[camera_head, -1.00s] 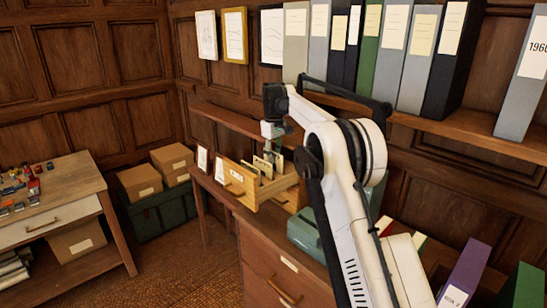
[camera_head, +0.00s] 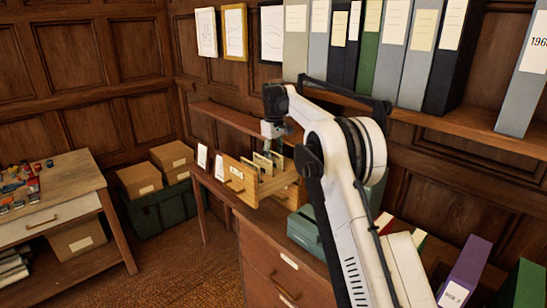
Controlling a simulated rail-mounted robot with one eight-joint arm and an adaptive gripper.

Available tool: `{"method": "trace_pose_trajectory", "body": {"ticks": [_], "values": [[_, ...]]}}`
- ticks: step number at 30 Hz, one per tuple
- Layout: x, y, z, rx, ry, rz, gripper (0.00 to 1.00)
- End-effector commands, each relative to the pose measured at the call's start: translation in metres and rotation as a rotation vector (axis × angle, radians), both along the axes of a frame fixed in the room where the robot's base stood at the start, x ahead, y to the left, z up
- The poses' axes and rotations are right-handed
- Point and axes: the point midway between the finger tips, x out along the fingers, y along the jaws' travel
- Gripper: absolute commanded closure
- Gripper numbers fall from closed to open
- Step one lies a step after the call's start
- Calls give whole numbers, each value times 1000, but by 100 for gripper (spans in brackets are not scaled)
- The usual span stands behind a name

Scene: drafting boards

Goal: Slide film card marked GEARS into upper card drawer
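The upper card drawer (camera_head: 238,188) is a pale wooden box pulled open on the desk, with a label and handle on its front. Several pale film cards (camera_head: 262,163) stand upright in it, and their markings are too small to read. My gripper (camera_head: 277,144) points down over the back part of the drawer, close above the rearmost cards. Its fingertips are small and partly hidden. I cannot tell whether it is open or shut, or whether it holds the GEARS card.
A shelf of binders (camera_head: 392,45) runs above my arm. A cluttered side table (camera_head: 50,200) stands at the left.

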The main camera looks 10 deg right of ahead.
Motion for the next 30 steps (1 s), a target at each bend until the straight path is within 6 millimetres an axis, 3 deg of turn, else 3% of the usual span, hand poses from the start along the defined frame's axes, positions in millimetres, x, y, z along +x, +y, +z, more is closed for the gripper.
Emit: {"method": "trace_pose_trajectory", "body": {"ticks": [8,24,30], "values": [[0,0,5,0,0,0,71],[0,0,94,0,0,0,71],[1,0,112,0,0,0,71]]}}
